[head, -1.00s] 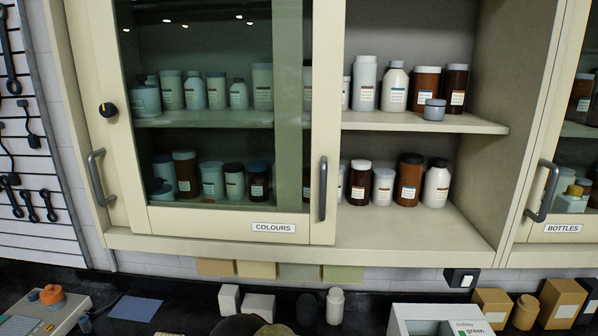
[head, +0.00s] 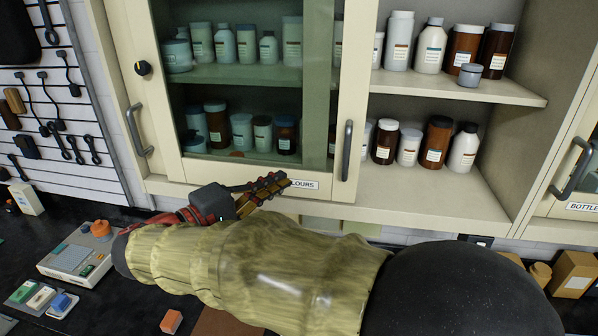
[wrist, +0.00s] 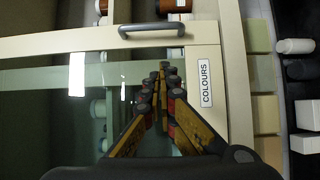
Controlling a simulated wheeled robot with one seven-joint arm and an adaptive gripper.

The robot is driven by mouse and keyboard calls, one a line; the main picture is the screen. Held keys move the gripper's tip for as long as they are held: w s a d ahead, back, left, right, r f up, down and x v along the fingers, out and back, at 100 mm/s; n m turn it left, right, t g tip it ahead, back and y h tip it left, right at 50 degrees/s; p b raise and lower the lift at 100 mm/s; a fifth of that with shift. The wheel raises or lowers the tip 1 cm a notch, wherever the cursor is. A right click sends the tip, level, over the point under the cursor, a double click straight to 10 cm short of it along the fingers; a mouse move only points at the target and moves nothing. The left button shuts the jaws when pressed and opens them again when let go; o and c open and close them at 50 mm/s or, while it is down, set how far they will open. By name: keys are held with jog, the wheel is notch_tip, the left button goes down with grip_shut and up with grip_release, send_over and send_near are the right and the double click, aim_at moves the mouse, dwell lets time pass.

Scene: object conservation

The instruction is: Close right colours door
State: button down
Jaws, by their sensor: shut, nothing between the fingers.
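The colours cabinet has a cream-framed sliding glass door (head: 349,95) standing over its left part, with a grey vertical handle (head: 347,150) on its right stile. The right part of the cabinet is open and its shelves show. The handle also shows in the wrist view (wrist: 152,30), with the COLOURS label (wrist: 206,83) beside my gripper. My gripper (head: 283,181) is shut and empty, in front of the door's lower part near the label, left of and below the handle. In the wrist view its fingertips (wrist: 163,68) point toward the handle, apart from it.
Several bottles and jars (head: 437,143) stand on the open shelves. A second grey handle (head: 138,131) is on the left cream panel. The BOTTLES cabinet (head: 570,205) is at the right. A device with an orange knob (head: 86,250) sits on the dark counter below.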

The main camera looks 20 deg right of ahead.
jog(key=p, duration=0.1)
send_near(326, 165)
jog(key=d+r, duration=0.3)
jog(key=d, duration=0.2)
jog(key=d+p, duration=0.1)
jog(key=shift+s+d, duration=0.2)
jog(key=shift+s, duration=0.05)
jog(key=shift+d, duration=0.15)
